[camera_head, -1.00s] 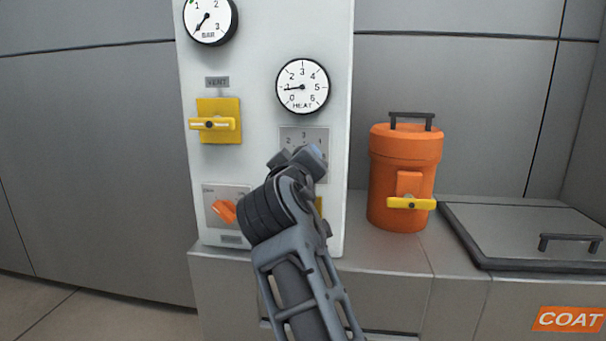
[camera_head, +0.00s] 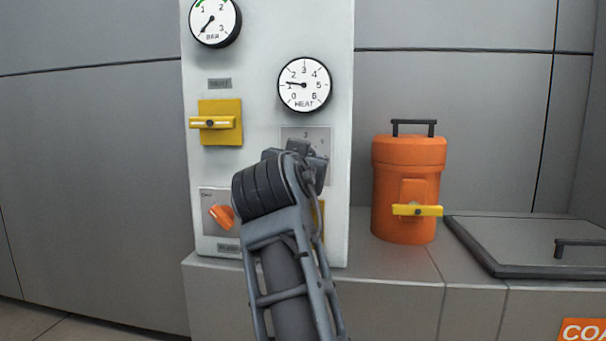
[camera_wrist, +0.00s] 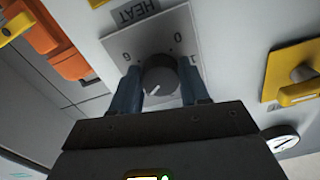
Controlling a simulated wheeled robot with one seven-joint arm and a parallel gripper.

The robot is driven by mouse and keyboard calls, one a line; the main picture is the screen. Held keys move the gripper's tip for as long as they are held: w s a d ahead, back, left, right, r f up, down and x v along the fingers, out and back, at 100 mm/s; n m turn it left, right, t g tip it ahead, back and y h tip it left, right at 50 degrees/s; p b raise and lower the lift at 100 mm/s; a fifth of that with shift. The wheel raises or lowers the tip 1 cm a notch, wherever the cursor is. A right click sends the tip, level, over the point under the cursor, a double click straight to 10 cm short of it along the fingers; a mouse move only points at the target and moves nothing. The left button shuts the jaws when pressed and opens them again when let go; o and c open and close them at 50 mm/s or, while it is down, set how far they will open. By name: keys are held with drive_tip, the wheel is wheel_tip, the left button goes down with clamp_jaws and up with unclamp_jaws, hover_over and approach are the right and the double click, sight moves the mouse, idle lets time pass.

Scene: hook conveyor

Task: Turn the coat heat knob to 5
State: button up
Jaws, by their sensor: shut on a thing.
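The heat knob (camera_wrist: 160,76) is a dark round knob on a grey numbered plate (camera_wrist: 118,44), marked HEAT, in the wrist view. Its white mark points to the lower left there; the numbers on that side are hidden. My gripper (camera_wrist: 160,72) has a finger on each side of the knob and is shut on it. In the head view my wrist covers the knob, and only the upper part of the plate (camera_head: 320,140) shows. The round HEAT gauge (camera_head: 304,98) above has its needle near 1. The orange canister (camera_head: 405,160) stands right of the panel.
On the panel's left are a yellow vent valve (camera_head: 213,123), an orange knob (camera_head: 221,214) and a BAR gauge (camera_head: 214,22). A dark-rimmed hatch with a handle (camera_head: 580,243) lies at right, above an orange COAT label (camera_head: 583,330).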

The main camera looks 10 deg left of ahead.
drive_tip(key=shift+a+f+m+b, duration=0.1)
drive_tip(key=shift+m+b, duration=0.8)
drive_tip(key=shift+m, duration=0.75)
drive_tip(key=shift+f+m+b, duration=0.1)
drive_tip(key=shift+m+b, duration=0.8)
drive_tip(key=shift+m, duration=0.75)
drive_tip(key=shift+r, duration=0.1)
drive_tip(key=o, duration=1.1)
drive_tip(key=shift+r, duration=0.1)
drive_tip(key=shift+c, duration=0.2)
drive_tip(key=s+p, duration=0.1)
drive_tip(key=s, duration=0.6)
drive_tip(key=shift+s+a, duration=0.15)
drive_tip(key=shift+s, duration=0.25)
